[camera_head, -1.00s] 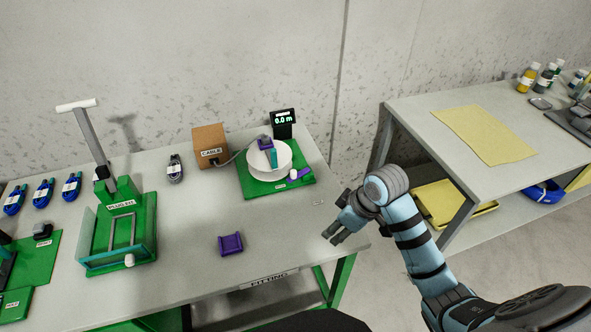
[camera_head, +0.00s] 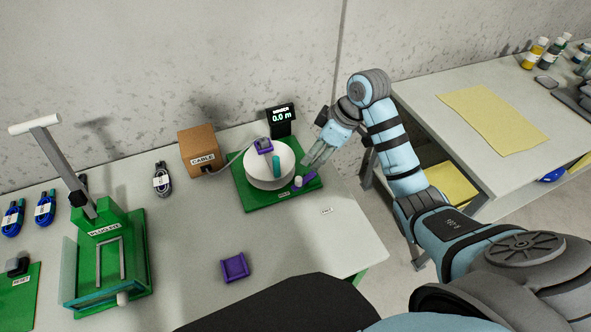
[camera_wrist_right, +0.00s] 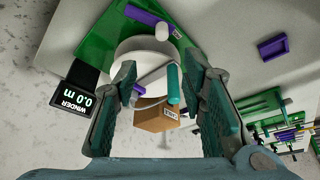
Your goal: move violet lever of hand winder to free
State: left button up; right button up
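The hand winder has a white drum (camera_head: 262,173) on a green base (camera_head: 258,201), with a teal upright handle (camera_head: 276,166). Its violet lever (camera_head: 307,180) lies at the base's right edge, beside a white knob (camera_head: 297,181). In the right wrist view the lever (camera_wrist_right: 145,15) shows at the top, beyond the fingertips. My right gripper (camera_head: 312,161) is just behind and above the lever, apart from it. In the right wrist view the gripper (camera_wrist_right: 160,75) is open and empty, with the drum and teal handle (camera_wrist_right: 173,84) showing between its fingers. My left gripper is not in view.
A winder display (camera_head: 281,119) reading 0.0 m stands behind the drum. A cardboard cable box (camera_head: 203,151) is to its left, its cable running to a violet guide (camera_head: 264,146). A violet tray (camera_head: 234,267) lies in front. A green press (camera_head: 105,245) stands left.

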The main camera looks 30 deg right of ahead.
jog(key=b, duration=0.2)
send_over(299, 179)
jog(key=s+d, duration=0.2)
jog(key=s, duration=0.1)
notch_tip(299, 179, down, 7)
jog(key=w+f, duration=0.1)
jog(key=w+a+f, duration=0.1)
jog(key=f, duration=0.1)
jog(key=w+f, duration=0.1)
jog(key=shift+a+f, duration=0.25)
jog(key=shift+f, duration=0.1)
jog(key=shift+s+r, duration=0.1)
jog(key=shift+s, duration=0.1)
jog(key=shift+c, duration=0.6)
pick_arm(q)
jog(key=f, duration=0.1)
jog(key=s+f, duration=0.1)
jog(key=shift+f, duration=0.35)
pick_arm(e)
grip_shut()
